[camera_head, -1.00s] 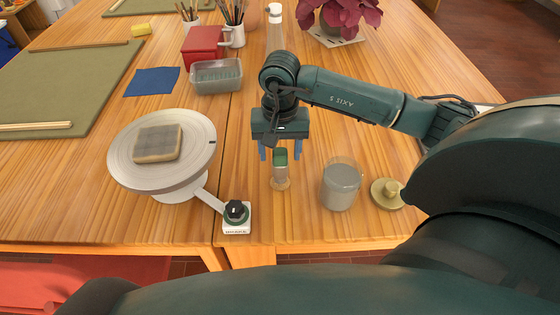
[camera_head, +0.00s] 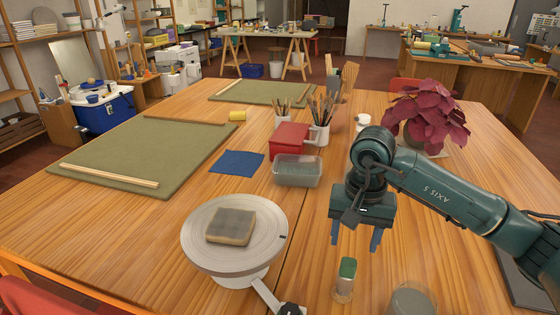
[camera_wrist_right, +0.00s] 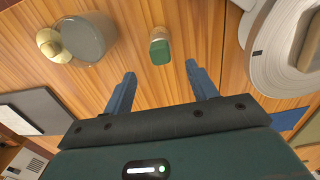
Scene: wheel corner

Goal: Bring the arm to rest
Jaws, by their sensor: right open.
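My right gripper (camera_head: 356,240) is open and empty, pointing down above the wooden table. In the right wrist view its two blue fingers (camera_wrist_right: 160,73) stand wide apart with nothing between them. A small jar with a green top (camera_head: 346,272) stands upright on the table just in front of the fingers, apart from them. It also shows beyond the fingertips in the right wrist view (camera_wrist_right: 160,50). My right arm comes in from the right. My left gripper is not in view.
A round wheel (camera_head: 203,258) bearing a grey-tan block (camera_head: 231,227) stands left of the gripper. A grey cup (camera_head: 410,300) is at the front, partly cut off. A clear tub (camera_head: 298,172), red box (camera_head: 290,137) and potted plant (camera_head: 428,120) stand behind.

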